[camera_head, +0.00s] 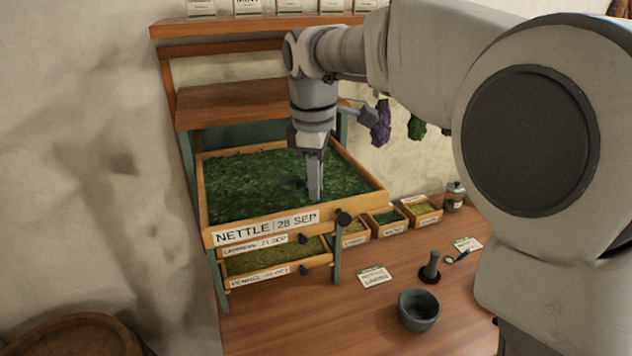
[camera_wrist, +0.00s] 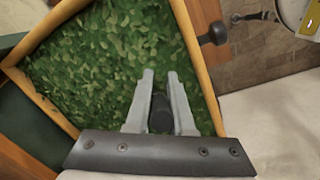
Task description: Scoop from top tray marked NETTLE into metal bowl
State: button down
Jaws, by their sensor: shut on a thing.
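The top tray marked NETTLE 28 SEP (camera_head: 372,197) is a wooden tray full of green leaves, pulled out of the rack. My gripper (camera_head: 314,196) points down into it, with its fingertips at or just above the leaves. In the wrist view my gripper (camera_wrist: 161,78) is shut on a dark rounded thing (camera_wrist: 161,114), perhaps the scoop's handle. A dark shape beside the fingertips may be the scoop's head, but it is too small to tell. A dark grey bowl (camera_head: 418,311) stands on the table at the lower right; I cannot tell if it is metal.
Lower labelled trays (camera_head: 262,264) sit under the NETTLE tray. Several small boxes (camera_head: 386,221) and a jar (camera_head: 454,196) line the back of the table. A pestle-like object (camera_head: 430,268) stands behind the bowl. A shelf (camera_head: 235,104) is above the tray.

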jog(key=shift+a, duration=0.1)
jog(key=shift+s+a, duration=0.25)
jog(key=shift+a, duration=0.25)
jog(key=shift+s+a, duration=0.25)
jog(key=shift+a, duration=0.25)
notch_tip(320, 180, up, 6)
jog(key=p, duration=0.5)
jog(key=shift+f, duration=0.1)
dwell(0.3)
